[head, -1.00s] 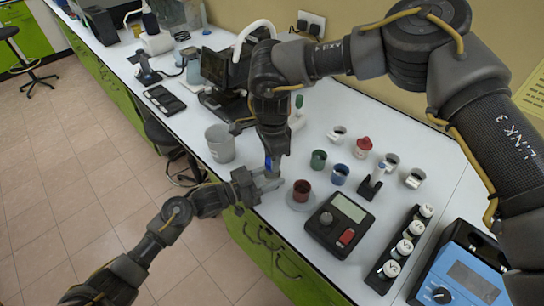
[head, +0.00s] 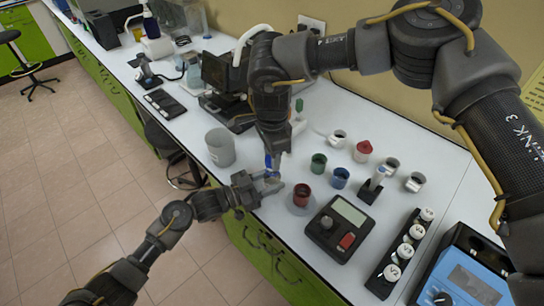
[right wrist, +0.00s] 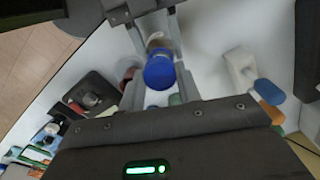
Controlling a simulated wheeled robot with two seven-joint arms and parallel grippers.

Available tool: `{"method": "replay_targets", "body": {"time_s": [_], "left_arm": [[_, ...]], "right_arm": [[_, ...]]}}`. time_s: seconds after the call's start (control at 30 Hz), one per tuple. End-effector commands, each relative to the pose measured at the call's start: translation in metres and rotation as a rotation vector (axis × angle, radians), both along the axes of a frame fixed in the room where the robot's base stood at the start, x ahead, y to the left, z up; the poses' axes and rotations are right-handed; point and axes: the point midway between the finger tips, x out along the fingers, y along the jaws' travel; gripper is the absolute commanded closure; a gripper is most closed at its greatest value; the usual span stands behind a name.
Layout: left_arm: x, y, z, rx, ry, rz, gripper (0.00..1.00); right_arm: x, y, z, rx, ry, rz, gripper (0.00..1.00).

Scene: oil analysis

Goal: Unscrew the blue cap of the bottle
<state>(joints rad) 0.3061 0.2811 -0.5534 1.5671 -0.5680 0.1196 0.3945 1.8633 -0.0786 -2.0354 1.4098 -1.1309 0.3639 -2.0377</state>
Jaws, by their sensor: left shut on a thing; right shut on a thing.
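The blue cap (right wrist: 159,72) shows in the right wrist view between the fingers of my right gripper (right wrist: 160,88), on top of a small bottle (right wrist: 157,42). In the head view, my right gripper (head: 273,160) comes down from above and is shut on the cap, mostly hiding it. My left gripper (head: 268,182) reaches in from the left, just below, and is shut on the bottle, which it largely hides. The two grippers are close together near the bench's front edge. I cannot tell how far the cap is turned.
Green (head: 318,163) and blue (head: 340,177) cups stand behind. A grey bucket (head: 220,148) is to the left. A vial rack (head: 402,254) is at right.

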Motion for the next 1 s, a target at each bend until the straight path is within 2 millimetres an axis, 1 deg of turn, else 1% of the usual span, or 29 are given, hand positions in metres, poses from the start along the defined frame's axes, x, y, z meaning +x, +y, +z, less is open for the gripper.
{"method": "replay_targets", "body": {"time_s": [0.27, 0.37, 0.6, 0.7, 0.87, 0.9, 1.0], "left_arm": [[0.000, 0.000, -0.001, 0.001, 0.002, 0.000, 1.00], [0.000, 0.000, -0.001, 0.000, 0.001, 0.000, 1.00], [0.000, 0.000, -0.001, 0.001, 0.002, 0.000, 1.00], [0.000, 0.000, -0.001, 0.000, 0.001, 0.000, 1.00], [0.000, 0.000, -0.001, 0.000, 0.001, -0.001, 1.00], [0.000, 0.000, -0.001, 0.000, 0.001, -0.001, 0.52], [0.000, 0.000, -0.001, 0.001, 0.000, 0.000, 0.39]], "right_arm": [[0.000, 0.000, 0.001, 0.000, 0.000, 0.000, 0.94], [0.000, 0.000, 0.007, 0.001, -0.002, 0.000, 0.94], [0.001, 0.000, 0.036, 0.001, -0.002, 0.000, 0.94], [0.000, 0.000, 0.040, 0.001, 0.000, 0.000, 0.94], [0.000, 0.000, 0.040, 0.001, 0.000, 0.000, 0.94], [0.000, 0.000, 0.040, 0.000, 0.000, 0.000, 0.94], [0.000, 0.000, 0.040, 0.000, 0.000, 0.000, 0.94]]}}
